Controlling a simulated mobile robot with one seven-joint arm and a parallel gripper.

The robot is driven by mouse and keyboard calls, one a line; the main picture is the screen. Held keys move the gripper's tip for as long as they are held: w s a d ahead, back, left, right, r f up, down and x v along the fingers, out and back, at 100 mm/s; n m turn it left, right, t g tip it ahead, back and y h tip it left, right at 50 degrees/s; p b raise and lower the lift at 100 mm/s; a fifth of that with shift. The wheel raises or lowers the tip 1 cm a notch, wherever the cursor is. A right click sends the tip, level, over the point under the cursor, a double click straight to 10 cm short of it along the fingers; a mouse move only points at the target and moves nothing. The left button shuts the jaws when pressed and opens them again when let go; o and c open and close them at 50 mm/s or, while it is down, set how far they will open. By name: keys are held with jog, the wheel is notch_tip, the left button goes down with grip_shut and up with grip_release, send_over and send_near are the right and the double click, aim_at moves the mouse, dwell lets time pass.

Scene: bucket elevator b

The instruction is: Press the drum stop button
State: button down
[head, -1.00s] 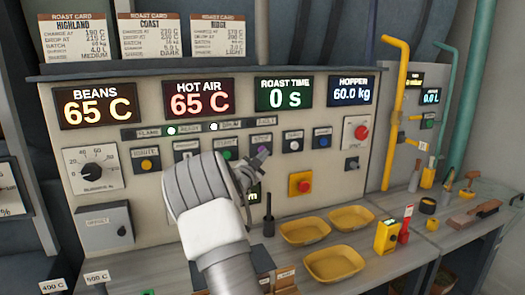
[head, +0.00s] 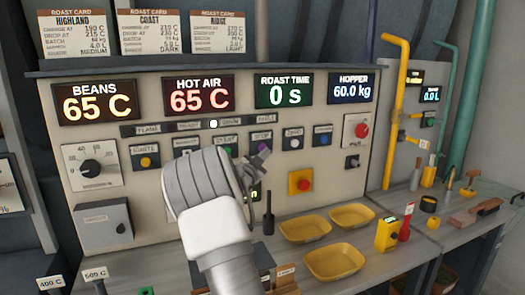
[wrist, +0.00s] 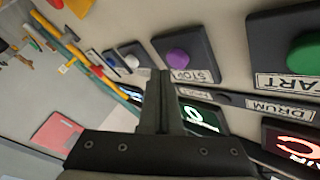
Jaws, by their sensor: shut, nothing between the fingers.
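The purple stop button (head: 264,148) sits on a dark square plate in the middle row of the control panel. The wrist view shows the purple button (wrist: 177,56) with a STOP label on its plate. The green START button (wrist: 306,54) is to its right there, near a DRUM label. My gripper (wrist: 159,74) is shut and empty, its tips over the plate's edge beside the purple button. In the head view my gripper (head: 256,163) is just in front of that button's lower left. Whether it touches the panel I cannot tell.
A red emergency-style button (head: 304,185) on a yellow plate is below right. White (head: 293,143) and blue (head: 322,140) buttons stand right of the purple one. Yellow trays (head: 305,229) lie on the bench below. A dark upright handle (head: 268,222) stands near my gripper.

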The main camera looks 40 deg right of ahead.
jog(key=shift+s, duration=0.15)
jog(key=shift+s+a+b, duration=0.25)
jog(key=shift+s+b, duration=0.4)
jog(key=shift+s, duration=0.3)
jog(key=shift+s+a+b, duration=0.25)
jog(key=shift+s+b, duration=0.4)
jog(key=shift+s, duration=0.35)
jog(key=shift+s+a+b, duration=0.25)
jog(key=shift+s+b, duration=0.4)
jog(key=shift+s, duration=0.3)
jog(key=shift+r, duration=0.1)
